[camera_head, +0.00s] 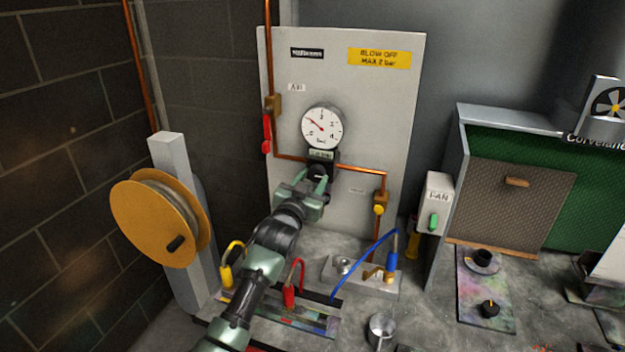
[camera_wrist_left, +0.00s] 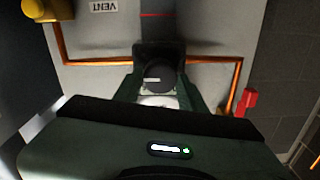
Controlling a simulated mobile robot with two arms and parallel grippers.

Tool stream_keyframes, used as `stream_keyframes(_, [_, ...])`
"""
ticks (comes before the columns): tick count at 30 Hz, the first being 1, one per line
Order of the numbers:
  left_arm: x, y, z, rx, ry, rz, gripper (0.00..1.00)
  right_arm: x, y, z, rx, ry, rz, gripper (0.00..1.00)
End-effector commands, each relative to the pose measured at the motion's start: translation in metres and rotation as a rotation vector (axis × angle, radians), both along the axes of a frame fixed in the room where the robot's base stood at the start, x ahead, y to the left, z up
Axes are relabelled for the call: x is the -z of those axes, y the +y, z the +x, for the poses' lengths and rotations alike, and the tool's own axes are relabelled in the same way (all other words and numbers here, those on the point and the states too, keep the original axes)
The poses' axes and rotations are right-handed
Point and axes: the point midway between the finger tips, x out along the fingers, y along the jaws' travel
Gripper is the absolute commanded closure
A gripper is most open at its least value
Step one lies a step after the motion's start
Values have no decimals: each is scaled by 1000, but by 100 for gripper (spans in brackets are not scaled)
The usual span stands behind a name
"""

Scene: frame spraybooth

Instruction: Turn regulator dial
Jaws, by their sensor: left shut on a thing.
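The regulator dial is a black round knob (camera_head: 317,172) under the gauge on the pale wall panel. My left gripper (camera_head: 318,184) reaches up to it, with its fingers on either side of the knob and shut on it. In the left wrist view the dark knob (camera_wrist_left: 159,76), with a short pale mark, sits between the two fingers of the left gripper (camera_wrist_left: 160,92). The white round pressure gauge (camera_head: 322,126) has a red needle pointing to the upper left. My right gripper is not seen.
A copper pipe (camera_head: 355,169) runs along the panel, with a red lever (camera_head: 267,133) at left and a yellow knob (camera_head: 379,209) at right. An orange hose reel (camera_head: 155,223) stands left. A fan switch box (camera_head: 436,204) and a spray booth (camera_head: 516,190) stand right.

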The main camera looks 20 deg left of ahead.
Motion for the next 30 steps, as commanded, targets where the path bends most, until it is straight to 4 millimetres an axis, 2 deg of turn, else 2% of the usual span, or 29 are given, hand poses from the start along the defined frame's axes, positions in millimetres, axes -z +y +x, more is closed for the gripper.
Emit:
stream_keyframes(18, [1, 1, 0, 1, -19, 589, 100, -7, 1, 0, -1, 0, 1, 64])
stream_keyframes(30, [0, 0, 0, 1, -31, 894, 100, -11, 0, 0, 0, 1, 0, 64])
